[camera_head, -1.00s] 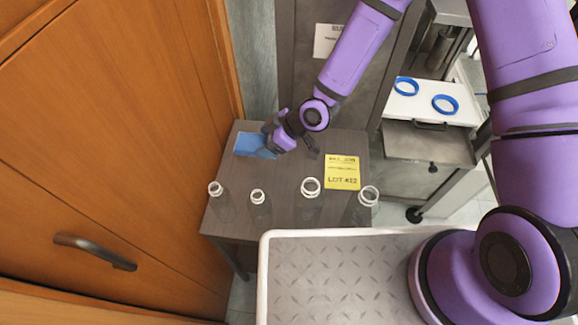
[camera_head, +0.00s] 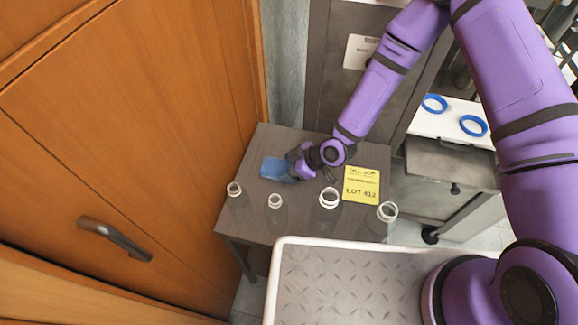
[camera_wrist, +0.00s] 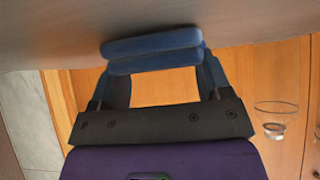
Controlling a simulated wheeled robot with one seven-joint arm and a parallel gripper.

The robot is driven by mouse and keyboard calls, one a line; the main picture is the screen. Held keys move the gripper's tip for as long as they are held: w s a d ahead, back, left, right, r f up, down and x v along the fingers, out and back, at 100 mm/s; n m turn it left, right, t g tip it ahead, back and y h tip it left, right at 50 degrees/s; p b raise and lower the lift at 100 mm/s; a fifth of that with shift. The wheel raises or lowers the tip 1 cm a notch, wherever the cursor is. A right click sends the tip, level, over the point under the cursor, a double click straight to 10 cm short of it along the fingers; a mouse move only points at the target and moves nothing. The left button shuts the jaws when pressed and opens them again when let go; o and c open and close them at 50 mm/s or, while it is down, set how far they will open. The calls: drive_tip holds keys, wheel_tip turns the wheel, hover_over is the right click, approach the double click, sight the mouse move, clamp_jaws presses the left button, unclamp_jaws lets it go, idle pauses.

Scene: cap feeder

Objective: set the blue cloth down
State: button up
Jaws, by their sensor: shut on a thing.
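The blue cloth (camera_head: 275,169) is at the left part of the grey table (camera_head: 290,142), behind the glass bottles. My gripper (camera_head: 294,165) is shut on its right end. In the wrist view the cloth (camera_wrist: 150,51) shows as a thick folded blue strip between my fingertips, close to the grey surface. I cannot tell whether its whole underside touches the table.
Several clear bottles with white necks, one of them here (camera_head: 275,207), stand along the table's near edge. A yellow lot sign (camera_head: 361,184) lies right of my gripper. Blue rings (camera_head: 473,125) lie on a white shelf at right.

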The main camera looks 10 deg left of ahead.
drive_tip(key=o, duration=1.2)
drive_tip(key=shift+f, duration=0.1)
drive_tip(key=v, duration=1.2)
